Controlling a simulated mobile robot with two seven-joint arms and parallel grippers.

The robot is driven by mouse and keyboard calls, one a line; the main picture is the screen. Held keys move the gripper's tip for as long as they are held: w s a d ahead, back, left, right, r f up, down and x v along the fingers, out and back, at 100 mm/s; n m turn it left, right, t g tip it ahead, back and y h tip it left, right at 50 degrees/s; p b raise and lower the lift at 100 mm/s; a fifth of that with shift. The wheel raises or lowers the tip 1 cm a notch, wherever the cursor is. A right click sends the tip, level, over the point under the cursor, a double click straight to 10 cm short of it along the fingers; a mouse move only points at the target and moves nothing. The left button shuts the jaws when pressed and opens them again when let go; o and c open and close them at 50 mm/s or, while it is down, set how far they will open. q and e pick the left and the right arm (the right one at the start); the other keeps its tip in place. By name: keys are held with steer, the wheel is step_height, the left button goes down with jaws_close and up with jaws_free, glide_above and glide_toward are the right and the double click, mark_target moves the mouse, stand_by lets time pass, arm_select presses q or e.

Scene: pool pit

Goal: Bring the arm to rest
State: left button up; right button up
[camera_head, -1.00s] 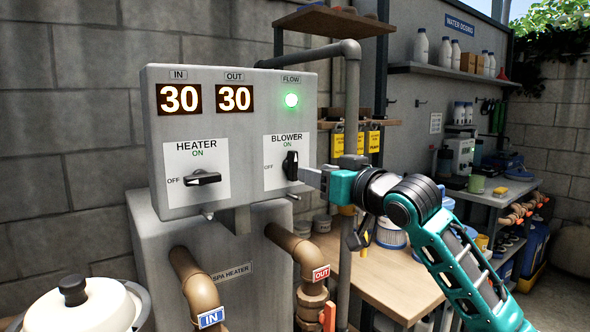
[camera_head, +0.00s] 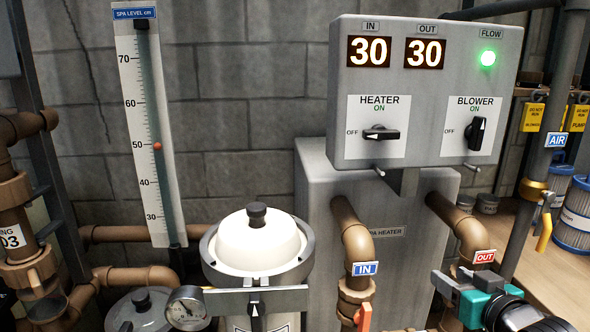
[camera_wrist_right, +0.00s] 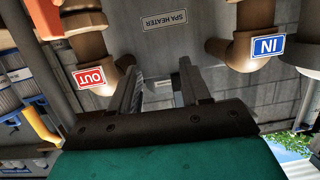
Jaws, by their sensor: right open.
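My right gripper (camera_head: 446,288) is low at the right of the head view, in front of the brown OUT pipe and well below the control box. It is open with nothing between its fingers. In the right wrist view its two fingers (camera_wrist_right: 161,88) stand apart below the spa heater label. My left gripper is not in view. The control box (camera_head: 340,165) shows 30 on both displays and a green flow light (camera_head: 488,58). Its blower knob (camera_head: 475,133) stands upright toward ON. Its heater knob (camera_head: 381,134) lies level toward OFF.
A white-lidded filter (camera_head: 256,240) with a pressure gauge (camera_head: 186,308) stands at front centre. A spa level scale (camera_head: 148,120) is at the left. The IN pipe (camera_head: 357,245) and OUT pipe (camera_head: 458,222) flank the space before the heater. A wooden bench (camera_head: 545,255) is at the right.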

steer(key=s+a+f+g, duration=0.1)
steer(key=s+a+f, duration=0.3)
steer(key=s+f, duration=0.3)
steer(key=s+a+f+n+g, duration=0.1)
steer(key=s+a+f, duration=0.3)
steer(key=s+f, duration=0.3)
steer(key=s+a+f+g, duration=0.2)
steer(key=s+a+f, duration=0.1)
steer(key=s+f, duration=0.4)
step_height(320, 180, down, 3)
steer(key=shift+a+r+p, duration=0.1)
steer(key=shift+a+p, duration=0.2)
steer(key=shift+a, duration=0.1)
